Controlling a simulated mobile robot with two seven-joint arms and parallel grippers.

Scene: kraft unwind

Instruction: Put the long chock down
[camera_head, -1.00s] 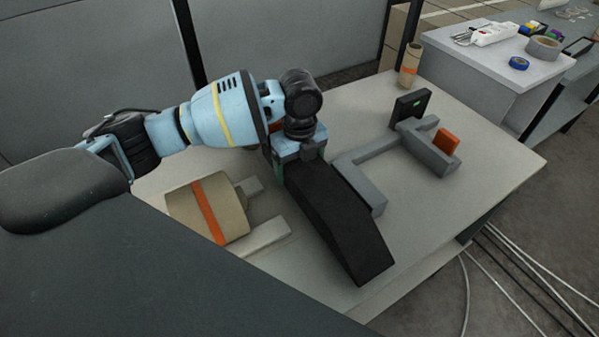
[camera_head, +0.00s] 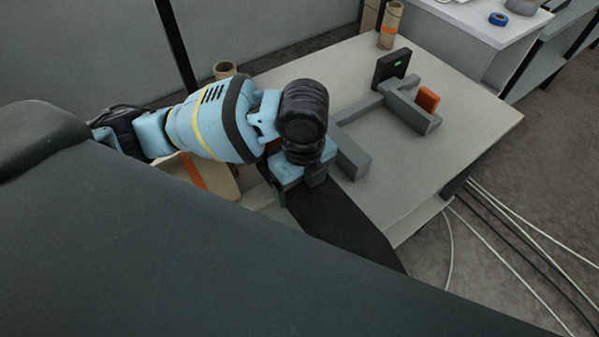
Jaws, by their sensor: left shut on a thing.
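The long chock (camera_head: 345,226) is a long black wedge-shaped block near the front of the light table (camera_head: 462,110). My left gripper (camera_head: 302,188) comes down on its far left end and is shut on it. My own dark body hides the chock's near edge, so I cannot tell whether it touches the table. My right gripper is not in view.
A grey bracket (camera_head: 352,154) stands right behind the chock, with a black box (camera_head: 392,68) and an orange block (camera_head: 427,99) at its far end. A kraft roll with an orange band (camera_head: 203,174) is partly hidden behind my left arm. Cables lie on the floor at right.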

